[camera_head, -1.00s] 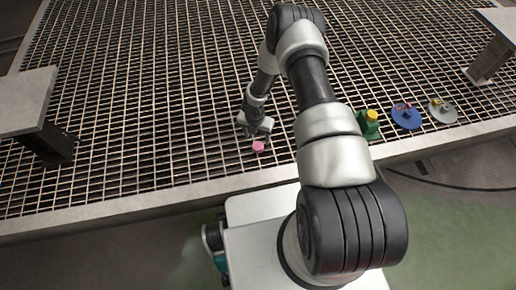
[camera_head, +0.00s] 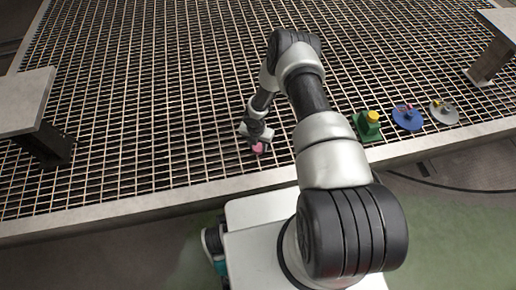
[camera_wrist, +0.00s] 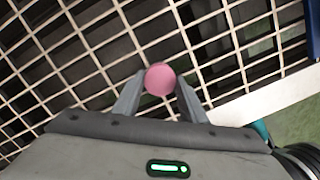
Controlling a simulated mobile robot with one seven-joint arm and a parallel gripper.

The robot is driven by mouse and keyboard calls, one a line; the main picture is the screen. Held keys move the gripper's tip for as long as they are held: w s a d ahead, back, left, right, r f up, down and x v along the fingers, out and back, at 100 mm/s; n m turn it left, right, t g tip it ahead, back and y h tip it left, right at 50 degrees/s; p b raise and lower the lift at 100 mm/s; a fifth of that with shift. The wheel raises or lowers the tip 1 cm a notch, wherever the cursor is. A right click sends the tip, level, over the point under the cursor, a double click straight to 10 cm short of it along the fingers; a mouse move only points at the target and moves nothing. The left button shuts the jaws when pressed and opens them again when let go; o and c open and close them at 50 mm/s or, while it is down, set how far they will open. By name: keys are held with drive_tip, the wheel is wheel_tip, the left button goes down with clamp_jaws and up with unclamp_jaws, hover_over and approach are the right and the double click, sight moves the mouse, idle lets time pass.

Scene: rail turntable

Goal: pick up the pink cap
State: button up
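The pink cap (camera_head: 258,148) is on the metal grating, near its front edge. My gripper (camera_head: 256,146) is right over it in the head view and hides part of it. In the wrist view the round pink cap (camera_wrist: 160,79) lies between the two grey fingertips of my gripper (camera_wrist: 159,84), one on each side. The fingers are apart, and I cannot tell whether they touch the cap's sides.
A green block with a yellow top (camera_head: 368,124), a blue disc (camera_head: 407,118) and a grey disc (camera_head: 443,112) with small parts on them stand to the right. Raised grey slabs stand at the left (camera_head: 22,100) and far right. The grating (camera_head: 150,100) around the cap is clear.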

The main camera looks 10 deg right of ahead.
sight(258, 148)
drive_tip(key=c, duration=0.4)
drive_tip(key=shift+r, duration=0.1)
wheel_tip(258, 148, up, 10)
drive_tip(key=shift+f+p, duration=0.1)
drive_tip(key=shift+p, duration=1.1)
drive_tip(key=o, duration=0.3)
drive_tip(key=shift+c, duration=1)
